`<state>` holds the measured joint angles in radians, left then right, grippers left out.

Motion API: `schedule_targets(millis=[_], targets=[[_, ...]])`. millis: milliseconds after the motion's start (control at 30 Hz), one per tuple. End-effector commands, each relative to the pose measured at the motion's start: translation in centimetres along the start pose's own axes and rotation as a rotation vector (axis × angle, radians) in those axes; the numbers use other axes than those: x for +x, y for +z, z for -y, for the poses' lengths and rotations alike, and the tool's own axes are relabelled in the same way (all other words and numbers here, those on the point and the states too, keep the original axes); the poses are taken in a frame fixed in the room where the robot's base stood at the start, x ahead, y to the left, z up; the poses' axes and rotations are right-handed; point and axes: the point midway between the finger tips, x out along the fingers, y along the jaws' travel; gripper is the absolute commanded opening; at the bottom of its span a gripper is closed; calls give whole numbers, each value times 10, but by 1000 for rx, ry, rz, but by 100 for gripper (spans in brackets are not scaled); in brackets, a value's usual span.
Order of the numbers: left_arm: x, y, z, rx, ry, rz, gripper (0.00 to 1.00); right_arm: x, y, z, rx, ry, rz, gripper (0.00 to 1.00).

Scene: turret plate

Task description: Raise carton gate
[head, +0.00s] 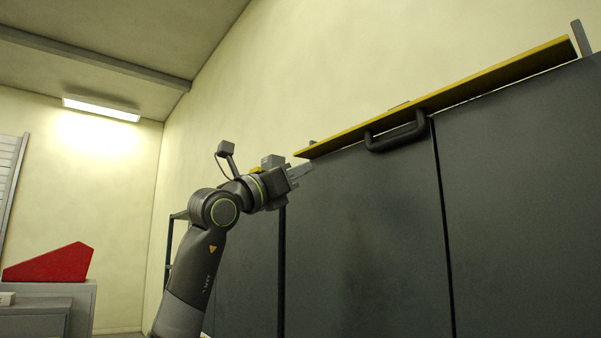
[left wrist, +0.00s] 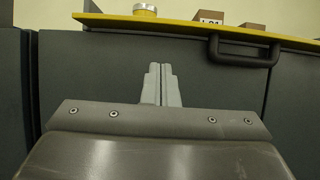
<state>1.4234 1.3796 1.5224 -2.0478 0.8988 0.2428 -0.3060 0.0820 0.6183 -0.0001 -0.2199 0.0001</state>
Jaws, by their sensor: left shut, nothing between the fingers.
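The gate (head: 480,88) shows as a long yellow board along the top of dark grey panels, with a black handle (head: 397,136) on its front. In the left wrist view the yellow board (left wrist: 185,26) crosses the top, and the handle (left wrist: 243,52) is right of my fingers. My left gripper (head: 306,169) is shut and empty, just below the board's left end and left of the handle in the head view. In the left wrist view its fingertips (left wrist: 161,72) are together, pointing at the panel. Small cartons (left wrist: 208,17) show behind the board. My right gripper is not in view.
Dark grey panels (head: 350,240) fill the right side below the board. A yellow-and-white round object (left wrist: 145,10) sits at the board's top. A grey upright post (head: 580,38) stands at its right end. A red wedge-shaped object (head: 50,263) rests on a grey cabinet at left.

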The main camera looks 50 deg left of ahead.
Motion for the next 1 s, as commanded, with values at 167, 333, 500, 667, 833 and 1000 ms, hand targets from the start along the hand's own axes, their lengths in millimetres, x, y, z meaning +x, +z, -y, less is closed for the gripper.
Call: schedule_targets(millis=[167, 333, 500, 667, 833, 1000], targets=[[15, 1, 0, -3, -2, -2, 0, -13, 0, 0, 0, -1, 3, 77], [27, 1, 1, -3, -3, -1, 0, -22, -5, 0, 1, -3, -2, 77], [39, 1, 1, -2, -3, -2, 0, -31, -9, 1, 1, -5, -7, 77], [50, 2, 1, -3, -3, -1, 0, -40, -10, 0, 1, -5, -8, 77], [62, 1, 1, -3, -4, -1, 0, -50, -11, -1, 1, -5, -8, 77], [74, 1, 1, -2, -3, -1, 0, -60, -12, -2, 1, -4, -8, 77]])
